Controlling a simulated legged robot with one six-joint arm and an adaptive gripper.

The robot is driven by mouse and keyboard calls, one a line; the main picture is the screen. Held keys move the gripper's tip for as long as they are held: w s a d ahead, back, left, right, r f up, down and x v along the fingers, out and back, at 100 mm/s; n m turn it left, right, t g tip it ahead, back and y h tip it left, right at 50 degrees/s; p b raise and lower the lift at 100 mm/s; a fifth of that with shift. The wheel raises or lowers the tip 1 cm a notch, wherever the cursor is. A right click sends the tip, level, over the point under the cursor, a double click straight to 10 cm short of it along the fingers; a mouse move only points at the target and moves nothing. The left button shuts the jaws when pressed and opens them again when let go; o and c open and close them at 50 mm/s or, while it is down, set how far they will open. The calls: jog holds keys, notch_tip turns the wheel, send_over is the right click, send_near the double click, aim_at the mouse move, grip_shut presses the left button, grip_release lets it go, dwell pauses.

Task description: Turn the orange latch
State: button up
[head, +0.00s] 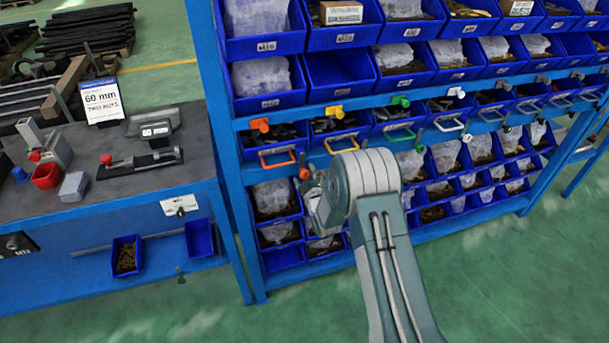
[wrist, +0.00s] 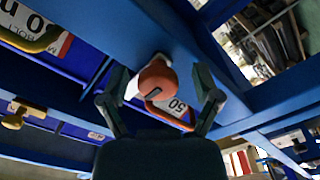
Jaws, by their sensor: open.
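An orange latch (head: 260,125) sits on the blue shelf beam, above an orange drawer handle (head: 276,159). A second orange piece (head: 304,173) shows lower right, right by my gripper (head: 311,197). In the wrist view an orange knob (wrist: 157,78) with a dark slot sits between the two spread fingers of my gripper (wrist: 162,82). The fingers stand apart on either side of it, with no clear contact. I cannot tell which orange piece of the head view this knob is.
Yellow (head: 335,112), green (head: 401,101) and white (head: 456,92) latches follow to the right along the beam. Blue bins fill the rack. A blue post (head: 222,130) stands left of the latch, beside a workbench (head: 60,205) with tools. Green floor is clear at right.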

grip_shut()
jog(key=shift+m, duration=0.3)
jog(key=m, duration=0.3)
jog(key=shift+f+m, duration=0.1)
jog(key=shift+m, duration=0.3)
jog(key=m, duration=0.4)
jog(key=shift+m, duration=0.3)
jog(key=m, duration=0.4)
jog(key=shift+s+m, duration=0.1)
jog(key=shift+m, duration=2.3)
